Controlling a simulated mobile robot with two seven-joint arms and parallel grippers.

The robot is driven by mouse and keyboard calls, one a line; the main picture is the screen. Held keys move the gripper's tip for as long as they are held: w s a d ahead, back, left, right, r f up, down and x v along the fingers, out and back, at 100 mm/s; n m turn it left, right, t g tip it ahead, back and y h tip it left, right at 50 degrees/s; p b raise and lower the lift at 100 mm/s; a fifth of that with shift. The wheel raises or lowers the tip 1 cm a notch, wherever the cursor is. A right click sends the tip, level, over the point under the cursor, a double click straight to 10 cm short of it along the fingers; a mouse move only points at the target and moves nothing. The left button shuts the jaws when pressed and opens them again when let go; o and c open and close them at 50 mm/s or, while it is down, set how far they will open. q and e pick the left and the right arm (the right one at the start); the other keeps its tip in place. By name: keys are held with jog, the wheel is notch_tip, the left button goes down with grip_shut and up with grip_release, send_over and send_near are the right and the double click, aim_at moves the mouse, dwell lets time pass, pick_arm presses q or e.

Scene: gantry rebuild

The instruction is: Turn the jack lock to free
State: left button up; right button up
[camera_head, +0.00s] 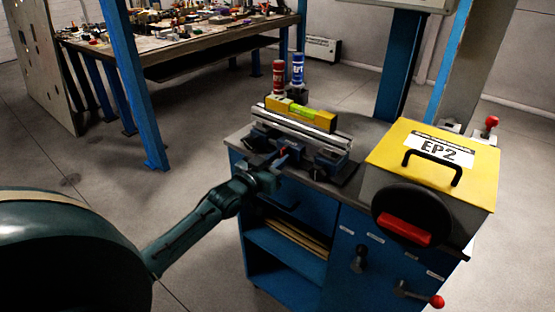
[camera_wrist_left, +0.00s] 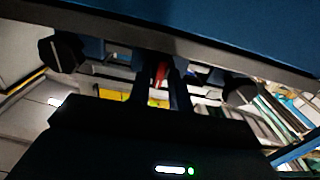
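My left arm reaches in from the left in the head view, and its gripper (camera_head: 279,160) is at the front edge of the cabinet top, by the dark blue and black clamp-like fixture (camera_head: 330,160). A small red piece (camera_head: 284,153) shows at the fingertips. In the left wrist view the two dark fingers (camera_wrist_left: 162,92) stand apart, with the red piece (camera_wrist_left: 161,71) between them, near the tips. I cannot tell whether they touch it. No label marks the jack lock, so I cannot tell if this red piece is it. My right gripper is out of view.
A yellow level (camera_head: 300,115) lies on the metal rail, with red (camera_head: 279,78) and blue (camera_head: 298,70) cans behind. A yellow-topped EP2 box (camera_head: 391,153) stands right, with a red-barred dial (camera_head: 404,230) in front. A red-knobbed lever (camera_head: 437,301) sticks out below.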

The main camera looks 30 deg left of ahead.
pick_arm(q)
jog(key=s+a, duration=0.1)
jog(key=s, duration=1.2)
